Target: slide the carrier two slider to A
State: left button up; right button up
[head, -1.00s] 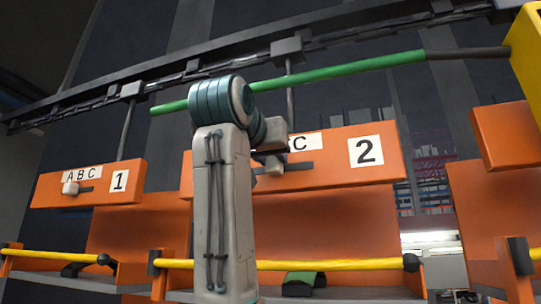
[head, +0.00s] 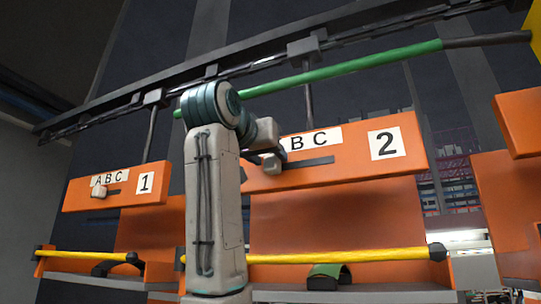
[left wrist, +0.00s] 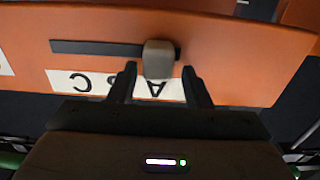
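Carrier two is the orange panel (head: 352,168) marked 2 in the head view. Its grey slider knob (head: 272,164) sits at the left end of a dark slot, left of the visible B and C. In the left wrist view, which shows the panel upside down, the knob (left wrist: 158,60) is at the slot's A end, by the letter A (left wrist: 156,88). My left gripper (left wrist: 160,70) has its two dark fingers apart, one on each side of the knob, with gaps visible. In the head view my left gripper (head: 268,155) partly covers the label. My right gripper is not in view.
Carrier one (head: 125,196) hangs to the left, with its own knob (head: 98,192). A green bar (head: 345,67) runs behind my arm below the overhead rail (head: 255,57). Yellow bars (head: 340,256) cross the carriers lower down. Another orange carrier (head: 522,122) is at the right.

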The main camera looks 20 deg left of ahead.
pick_arm(q)
jog(key=shift+w+a+f, duration=0.1)
jog(key=shift+a, duration=0.1)
jog(key=shift+s+d+f+b, duration=0.1)
jog(key=shift+s+b, duration=0.35)
jog(key=s+b, duration=0.1)
jog(key=s, duration=0.2)
jog(key=s+b, duration=0.2)
jog(key=s, duration=0.1)
jog(key=s+b, duration=0.2)
jog(key=s, duration=0.2)
jog(key=shift+a, duration=0.25)
